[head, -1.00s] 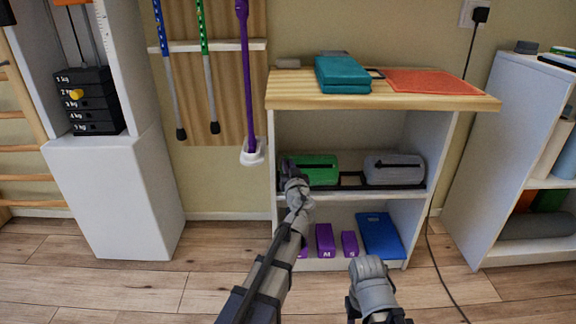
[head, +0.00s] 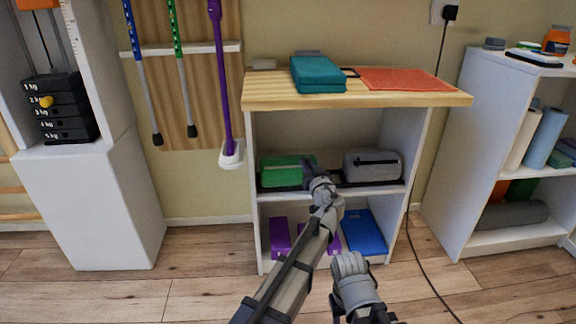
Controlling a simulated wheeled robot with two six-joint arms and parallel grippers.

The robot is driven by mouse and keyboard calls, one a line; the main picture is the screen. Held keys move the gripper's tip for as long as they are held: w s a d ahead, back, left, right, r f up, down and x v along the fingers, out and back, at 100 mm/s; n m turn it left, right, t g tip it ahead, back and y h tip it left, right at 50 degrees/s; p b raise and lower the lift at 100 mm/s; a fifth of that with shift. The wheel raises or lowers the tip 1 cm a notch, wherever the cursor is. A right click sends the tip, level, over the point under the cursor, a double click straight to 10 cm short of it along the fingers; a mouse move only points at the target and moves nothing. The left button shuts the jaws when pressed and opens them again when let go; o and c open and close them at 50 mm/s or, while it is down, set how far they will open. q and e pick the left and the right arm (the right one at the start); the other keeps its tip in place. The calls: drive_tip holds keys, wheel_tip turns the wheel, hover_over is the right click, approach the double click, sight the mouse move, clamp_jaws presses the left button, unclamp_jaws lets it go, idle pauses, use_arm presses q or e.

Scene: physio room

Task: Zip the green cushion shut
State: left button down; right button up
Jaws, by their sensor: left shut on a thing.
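The green cushion (head: 281,170) lies on the upper inner shelf of the open cabinet, at its left side. A dark zip line shows along its front. My left gripper (head: 309,168) is at the right end of the green cushion and shut on its zip pull. The pull itself is too small and too covered by the jaws to make out. My left wrist hides part of the shelf just right of the cushion. Part of my right arm shows at the bottom centre, but its jaws are not seen.
A grey cushion (head: 372,165) with a dark zip lies right of the green one. The wooden cabinet top (head: 262,92) overhangs the shelf. Purple blocks (head: 279,238) and a blue block (head: 364,232) stand below. A black cable (head: 421,250) runs along the right side.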

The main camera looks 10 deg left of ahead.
use_arm(q)
drive_tip(key=shift+w+d, duration=0.2)
drive_tip(key=shift+d, duration=0.45)
drive_tip(key=shift+w+d, duration=0.15)
drive_tip(key=shift+d, duration=0.5)
drive_tip(key=c, duration=1)
unclamp_jaws()
